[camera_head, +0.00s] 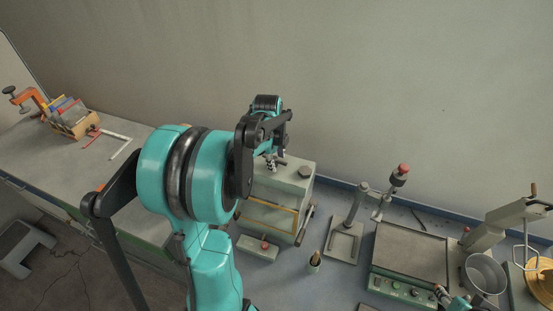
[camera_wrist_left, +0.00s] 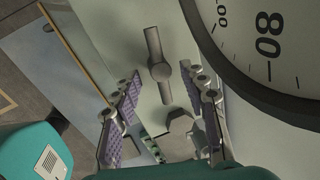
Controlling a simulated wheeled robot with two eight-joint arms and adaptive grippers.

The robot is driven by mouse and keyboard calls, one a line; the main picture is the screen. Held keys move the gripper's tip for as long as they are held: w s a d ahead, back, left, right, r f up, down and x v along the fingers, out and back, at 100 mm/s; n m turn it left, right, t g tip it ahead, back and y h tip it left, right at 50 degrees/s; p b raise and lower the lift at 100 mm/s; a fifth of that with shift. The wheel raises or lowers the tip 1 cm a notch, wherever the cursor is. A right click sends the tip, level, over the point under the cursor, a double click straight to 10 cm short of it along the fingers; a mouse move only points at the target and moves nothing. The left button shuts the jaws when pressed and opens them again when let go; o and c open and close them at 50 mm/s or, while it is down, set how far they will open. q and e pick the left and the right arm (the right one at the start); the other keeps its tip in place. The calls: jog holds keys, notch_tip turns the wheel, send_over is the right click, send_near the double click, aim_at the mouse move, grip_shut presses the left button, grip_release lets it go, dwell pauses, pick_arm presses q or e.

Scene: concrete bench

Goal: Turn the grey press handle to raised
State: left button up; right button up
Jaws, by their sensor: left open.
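A grey bar handle with a round hub (camera_wrist_left: 160,70), which looks like the press handle, sits on a pale panel in the left wrist view. It lies lengthwise from the top toward the bottom of that picture. My left gripper (camera_wrist_left: 169,92) is open, with one purple-padded finger on each side of the handle's lower end; I cannot tell whether they touch it. In the head view my left gripper (camera_head: 273,160) is above the back of a pale box (camera_head: 295,182), and my arm hides part of it. My right gripper (camera_head: 441,293) shows small at the lower right; its jaws are unclear.
A large dial (camera_wrist_left: 270,45) is close on the right in the wrist view. In the head view, a stand with a red knob (camera_head: 403,169), a control panel with a grey plate (camera_head: 408,252), and a metal bowl (camera_head: 484,273) stand to the right. A small cup (camera_head: 314,263) stands in front.

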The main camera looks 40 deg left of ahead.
pick_arm(q)
grip_shut()
jog(key=n, duration=0.3)
jog(key=n+b, duration=0.1)
jog(key=shift+w+n+y, duration=0.25)
jog(key=shift+n+y, duration=0.05)
jog(key=shift+y, duration=0.1)
jog(key=n, duration=0.3)
jog(key=n+g, duration=0.1)
jog(key=shift+w+y+b, duration=0.25)
jog(key=shift+y+b, duration=0.05)
jog(key=shift+b, duration=0.1)
jog(key=n, duration=0.4)
jog(key=n+g, duration=0.1)
jog(key=n, duration=0.1)
jog(key=shift+w+a+b, duration=0.15)
jog(key=shift+a+b, duration=0.1)
jog(key=shift+b, duration=0.1)
jog(key=shift+a+n+g, duration=0.15)
jog(key=shift+n+g, duration=0.15)
jog(key=shift+n, duration=1.6)
